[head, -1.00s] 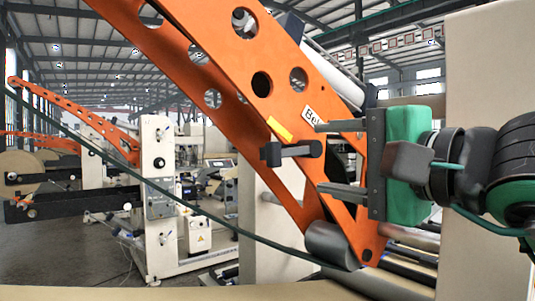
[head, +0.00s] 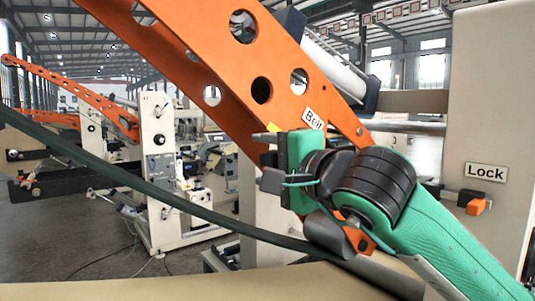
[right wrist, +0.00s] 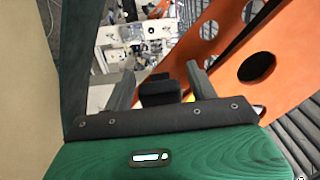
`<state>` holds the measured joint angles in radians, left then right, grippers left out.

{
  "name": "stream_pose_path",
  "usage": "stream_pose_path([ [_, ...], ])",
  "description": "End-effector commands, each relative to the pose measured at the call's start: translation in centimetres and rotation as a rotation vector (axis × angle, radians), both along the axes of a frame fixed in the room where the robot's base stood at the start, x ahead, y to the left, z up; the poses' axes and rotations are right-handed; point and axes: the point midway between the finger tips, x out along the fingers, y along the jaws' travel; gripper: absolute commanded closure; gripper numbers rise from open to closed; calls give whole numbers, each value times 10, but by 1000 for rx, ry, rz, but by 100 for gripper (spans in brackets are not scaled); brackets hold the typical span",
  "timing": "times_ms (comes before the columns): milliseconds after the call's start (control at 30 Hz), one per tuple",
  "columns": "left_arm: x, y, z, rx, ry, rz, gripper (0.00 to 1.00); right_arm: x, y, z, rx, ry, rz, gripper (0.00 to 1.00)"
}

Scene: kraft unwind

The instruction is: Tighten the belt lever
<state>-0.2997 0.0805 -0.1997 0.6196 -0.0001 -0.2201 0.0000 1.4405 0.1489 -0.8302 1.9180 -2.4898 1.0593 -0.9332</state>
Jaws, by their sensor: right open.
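The belt lever (head: 267,159) sits on the orange swing arm (head: 215,55), beside the "Belt" label (head: 313,119). In the head view only a bit of its dark end shows, and my right gripper hides the rest. In the right wrist view the lever's black block-shaped handle (right wrist: 160,91) stands between my two grey fingers. My right gripper (head: 274,146) is open around the handle, with a gap on each side; it also shows in the right wrist view (right wrist: 162,80). I cannot tell whether it touches the handle lengthwise. My left gripper is out of view.
A "Lock" label (head: 486,172) and an orange-tipped lever (head: 475,202) are on the pale panel at right. A dark green belt (head: 150,190) slants across the front. A brown paper roll (head: 300,283) lies below. Other machines stand behind at left.

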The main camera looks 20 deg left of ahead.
Motion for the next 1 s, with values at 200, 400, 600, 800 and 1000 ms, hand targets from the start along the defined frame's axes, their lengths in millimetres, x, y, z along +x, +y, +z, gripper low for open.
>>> stream_pose_path([
  [200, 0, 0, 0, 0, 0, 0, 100, 0, 0, 0, 0, 0, 0, 42],
  [400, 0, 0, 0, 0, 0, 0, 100, 0, 0, 0, 0, 0, 0, 79],
  [600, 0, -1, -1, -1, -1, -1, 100, 0, 0, 0, 1, 1, 0, 100],
  [800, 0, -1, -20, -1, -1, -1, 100, 0, 0, 1, 37, 44, -2, 100],
  [1000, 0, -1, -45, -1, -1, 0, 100, 0, 0, 10, 104, 127, -2, 100],
])
